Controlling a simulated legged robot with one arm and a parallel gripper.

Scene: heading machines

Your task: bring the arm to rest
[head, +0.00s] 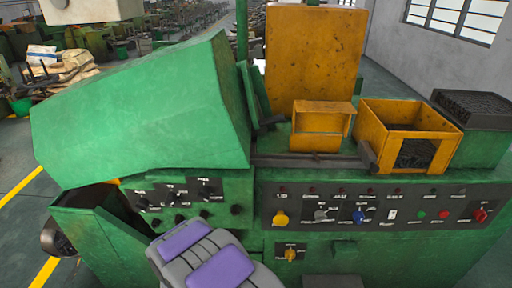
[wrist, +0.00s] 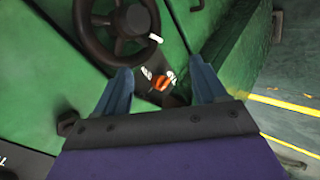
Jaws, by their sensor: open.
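My gripper (wrist: 161,65) is in the wrist view, with its two blue fingers spread apart and nothing between them in its grasp. An orange rotary knob (wrist: 160,83) on the green machine (wrist: 60,60) shows in the gap between the fingers. I cannot tell how far the fingers are from it. A dark handwheel (wrist: 113,45) is just beyond the left finger. In the head view, my grey and purple arm shows at the bottom in front of the machine (head: 140,110); the fingers do not show there.
A control panel (head: 385,215) with knobs and buttons spans the machine's front right. An open yellow bin (head: 385,125) and a yellow guard (head: 310,50) stand on top. Floor (wrist: 295,60) with yellow lines is clear at the wrist view's right.

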